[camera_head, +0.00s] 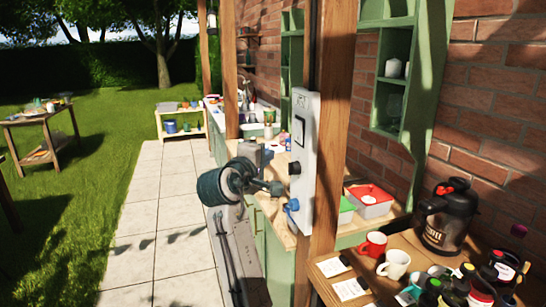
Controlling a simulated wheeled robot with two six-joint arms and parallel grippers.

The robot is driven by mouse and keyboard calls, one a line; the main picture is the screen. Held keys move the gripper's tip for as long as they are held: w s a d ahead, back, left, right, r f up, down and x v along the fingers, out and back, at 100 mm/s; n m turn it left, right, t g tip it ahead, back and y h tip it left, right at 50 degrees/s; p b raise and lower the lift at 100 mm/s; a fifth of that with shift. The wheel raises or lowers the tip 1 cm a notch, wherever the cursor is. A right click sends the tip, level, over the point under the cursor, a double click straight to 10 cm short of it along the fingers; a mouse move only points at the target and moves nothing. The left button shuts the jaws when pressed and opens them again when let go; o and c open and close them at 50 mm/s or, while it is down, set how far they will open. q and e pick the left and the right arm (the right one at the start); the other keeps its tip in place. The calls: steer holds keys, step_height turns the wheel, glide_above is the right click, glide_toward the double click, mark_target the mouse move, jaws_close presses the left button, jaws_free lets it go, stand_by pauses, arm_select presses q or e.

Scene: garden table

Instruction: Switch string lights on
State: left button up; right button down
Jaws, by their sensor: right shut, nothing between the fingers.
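A pale grey switch panel (309,155) is fixed to the wooden post (335,120) in the middle of the view. It carries a dark rocker-like switch (298,131), a black round knob or socket (294,168) below it, and a blue part (292,205) near the bottom. My right gripper (275,188) is shut and empty, just left of the panel's lower half, near the knob and the blue part. I cannot tell whether it touches the panel. My left gripper is not in view. I cannot make out string lights in the view.
A wooden table (400,262) at the lower right holds a red mug (373,244), a white mug (395,265), a black flask (449,216) and several jars. A counter with bins stands behind the post. The paved path (165,205) on the left is clear.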

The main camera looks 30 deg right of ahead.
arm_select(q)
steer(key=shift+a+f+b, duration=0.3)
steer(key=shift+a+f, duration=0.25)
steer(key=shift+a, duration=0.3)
arm_select(e)
steer(key=v, duration=0.3)
steer(key=shift+a+f, duration=0.1)
steer(key=shift+a, duration=0.1)
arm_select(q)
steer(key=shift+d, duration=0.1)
